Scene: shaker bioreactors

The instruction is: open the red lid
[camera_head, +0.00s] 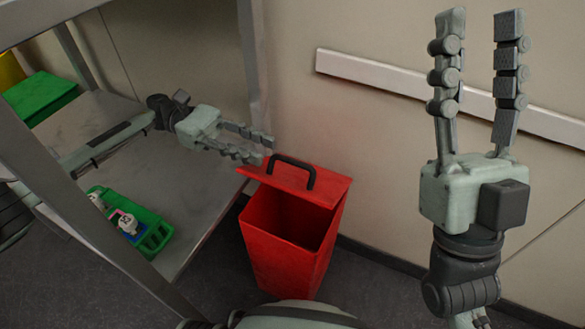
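A red bin (285,262) stands on the floor in the middle of the view. Its red lid (325,188) has a black arched handle (292,163) on top. The lid is off the bin's front rim, and the dark red interior shows below the lid's near edge. My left gripper (266,149) is open and empty, with its fingertips close to the lid's back left corner, left of the handle. I cannot tell whether it touches the lid. My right gripper (480,22) is open and empty, pointing up at the right, well away from the bin.
A metal shelf rack (185,185) stands at the left, and my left arm reaches through it. A green tray (153,235) with small items and a green box (40,97) are there. A wall with a white rail (375,72) is behind the bin.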

